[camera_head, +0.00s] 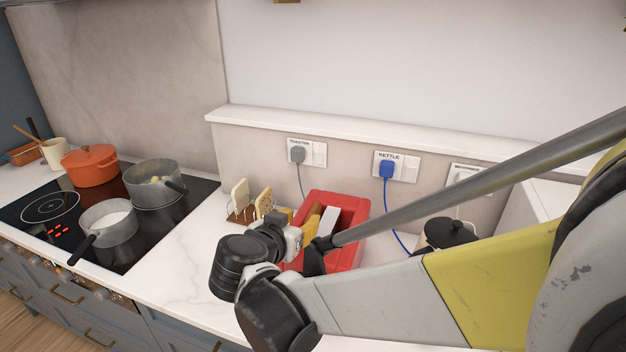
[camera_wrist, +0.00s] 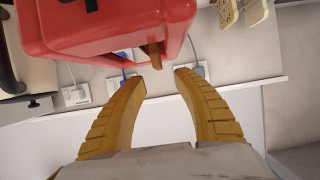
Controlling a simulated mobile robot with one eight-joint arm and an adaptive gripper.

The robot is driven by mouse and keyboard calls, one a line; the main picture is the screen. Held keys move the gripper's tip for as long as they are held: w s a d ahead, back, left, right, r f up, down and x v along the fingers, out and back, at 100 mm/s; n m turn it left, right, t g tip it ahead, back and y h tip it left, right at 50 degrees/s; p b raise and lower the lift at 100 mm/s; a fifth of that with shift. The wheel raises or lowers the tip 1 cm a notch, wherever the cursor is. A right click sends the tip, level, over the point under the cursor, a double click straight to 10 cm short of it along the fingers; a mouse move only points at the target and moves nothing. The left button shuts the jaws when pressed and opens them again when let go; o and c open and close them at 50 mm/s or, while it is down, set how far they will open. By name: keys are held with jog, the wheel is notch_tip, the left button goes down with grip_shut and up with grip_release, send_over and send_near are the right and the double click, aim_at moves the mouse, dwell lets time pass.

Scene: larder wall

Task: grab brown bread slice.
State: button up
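The brown bread slice (camera_wrist: 153,57) shows only as a narrow brown edge at the red toaster (camera_wrist: 110,28) in the wrist view. Most of the slice is hidden by the toaster. My gripper (camera_wrist: 160,77) is open and empty, with its two yellow fingers spread apart. The slice edge lies just beyond the fingertips and between their lines, apart from both. In the head view, the red toaster (camera_head: 352,206) stands on the counter, partly behind my gripper and arm. The slice is hard to tell from my yellow fingers there.
A rack left of the toaster holds a pale slice (camera_head: 240,195) and a holed slice (camera_head: 264,203). A hob with a grey saucepan (camera_head: 109,222), a grey pot (camera_head: 154,184) and an orange pot (camera_head: 90,165) is further left. A black-lidded kettle (camera_head: 448,233) stands right, partly behind my arm.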

aim_at(311, 213)
jog(key=x, duration=0.3)
jog(key=shift+f+b, duration=0.15)
jog(key=shift+b, duration=0.15)
jog(key=b+x, duration=0.2)
jog(key=x, duration=0.3)
jog(key=shift+d+f, duration=0.1)
jog(key=shift+d, duration=0.1)
jog(key=shift+c, duration=0.8)
grip_shut()
